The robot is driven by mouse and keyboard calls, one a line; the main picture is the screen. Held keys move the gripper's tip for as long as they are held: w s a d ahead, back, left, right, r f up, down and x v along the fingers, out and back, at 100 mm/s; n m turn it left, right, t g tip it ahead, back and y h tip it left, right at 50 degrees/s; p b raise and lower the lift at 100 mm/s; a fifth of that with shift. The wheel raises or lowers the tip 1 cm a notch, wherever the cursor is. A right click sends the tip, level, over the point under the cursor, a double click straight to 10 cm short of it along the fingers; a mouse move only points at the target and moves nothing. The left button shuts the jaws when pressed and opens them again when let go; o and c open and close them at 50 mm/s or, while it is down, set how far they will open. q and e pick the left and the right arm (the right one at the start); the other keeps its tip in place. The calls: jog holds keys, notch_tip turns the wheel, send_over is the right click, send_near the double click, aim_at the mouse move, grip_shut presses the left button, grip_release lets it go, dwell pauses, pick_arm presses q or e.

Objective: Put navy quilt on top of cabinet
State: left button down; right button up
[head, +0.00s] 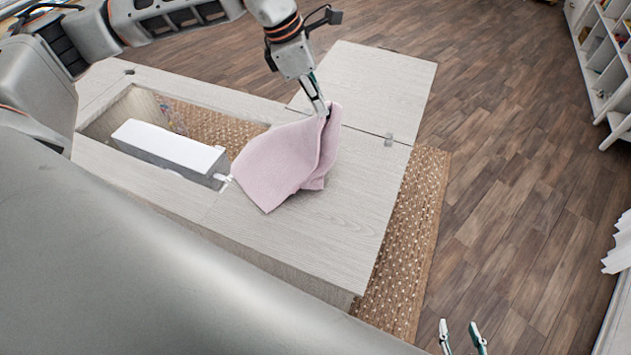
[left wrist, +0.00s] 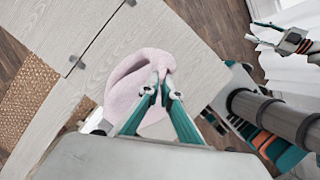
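A pink cloth (head: 278,165) lies partly on the pale wood cabinet top (head: 335,235), with one corner lifted. My left gripper (head: 324,110) is shut on that raised corner; the pinch also shows in the left wrist view, where the cloth (left wrist: 125,85) bunches around the fingertips (left wrist: 162,90). The cloth's lower edge rests on or just above the top; I cannot tell which. My right gripper (head: 461,334) is open and empty at the bottom of the head view, off the cabinet's right side. I cannot make out a navy quilt in either view.
A white sewing machine (head: 170,150) sits in the cabinet's cutout, left of the cloth. A hinged leaf (head: 370,85) extends the top at the back. A woven rug (head: 405,250) lies on the wood floor. White shelves (head: 605,60) stand at upper right.

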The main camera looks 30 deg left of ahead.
pick_arm(q)
jog(key=w+d+f, duration=0.5)
jog(key=d+f, duration=0.6)
jog(key=w+d+f, duration=0.5)
jog(key=d+f, duration=0.6)
jog(key=f, duration=0.1)
jog(key=shift+w+d+f, duration=0.15)
jog(key=shift+w+d, duration=0.1)
jog(key=c, duration=1.9)
grip_release()
